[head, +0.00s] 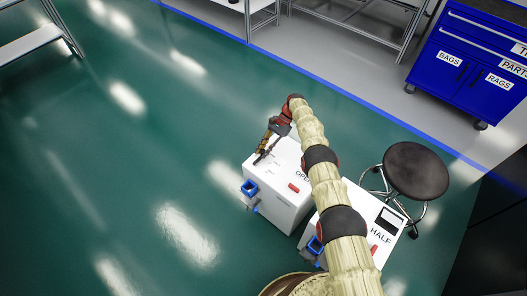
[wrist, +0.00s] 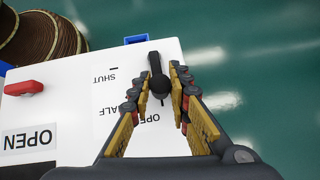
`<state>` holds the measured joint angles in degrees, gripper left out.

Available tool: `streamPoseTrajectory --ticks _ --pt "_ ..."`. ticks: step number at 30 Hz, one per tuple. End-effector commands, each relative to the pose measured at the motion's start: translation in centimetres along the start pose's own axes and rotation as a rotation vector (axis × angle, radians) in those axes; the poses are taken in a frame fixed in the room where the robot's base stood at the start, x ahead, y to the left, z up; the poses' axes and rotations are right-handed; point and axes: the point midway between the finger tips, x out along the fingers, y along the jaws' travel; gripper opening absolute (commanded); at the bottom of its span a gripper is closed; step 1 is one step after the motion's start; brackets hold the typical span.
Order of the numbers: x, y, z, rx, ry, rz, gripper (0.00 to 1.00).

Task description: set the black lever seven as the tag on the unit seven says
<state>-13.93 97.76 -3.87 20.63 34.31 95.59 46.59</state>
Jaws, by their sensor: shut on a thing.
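My gripper (wrist: 162,80) is shut on the black lever (wrist: 155,62), with its fingers on either side of the round knob. In the head view my gripper (head: 262,155) is at the far end of the white unit (head: 283,205). The unit's tag (wrist: 29,140) reads OPEN. The panel also bears the marks SHUT, HALF and OPEN, upside down in the wrist view. The lever runs from its pivot down the wrist picture, its knob end toward the OPEN mark. A number seven is not legible.
A red handle (wrist: 23,88) sits on the same panel. A second white unit (head: 390,217) tagged HALF stands to the right, partly behind my arm. A black stool (head: 416,170) stands beyond it.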

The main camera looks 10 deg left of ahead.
Motion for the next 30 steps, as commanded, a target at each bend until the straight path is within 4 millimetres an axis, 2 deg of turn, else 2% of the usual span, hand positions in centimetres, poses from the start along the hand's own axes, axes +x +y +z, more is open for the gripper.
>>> streamPoseTrajectory --ticks 9,10,19,30 --pt "0.22 -0.12 0.23 -0.002 -0.004 0.002 0.0" --pt "0.23 -0.12 0.24 -0.002 -0.004 0.002 0.2" --pt "0.1 -0.08 0.11 -0.001 -0.002 0.0 0.37" --pt "-0.1 -0.08 0.18 -0.001 0.0 -0.001 0.37"
